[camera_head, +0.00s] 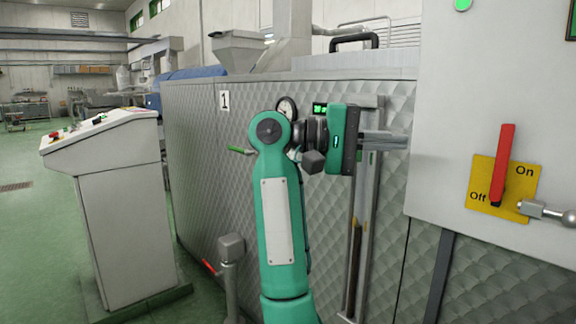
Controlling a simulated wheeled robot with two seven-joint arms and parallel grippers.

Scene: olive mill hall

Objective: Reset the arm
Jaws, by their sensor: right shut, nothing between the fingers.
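My right arm (277,220), green with a pale panel, rises in the middle of the view and bends at the top. Its gripper (390,140) points to the right, in front of the quilted metal machine wall (205,150). The two grey fingers are together with nothing between them. The gripper looks apart from the red lever, though its distance to the wall behind is hard to judge. My left arm and gripper are not in view.
A red lever (505,150) stands nearly upright on a yellow On/Off plate (482,178) at the right. A control desk (120,200) stands at the left. A red-handled valve (230,248) is low beside my arm. Green floor at the far left is open.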

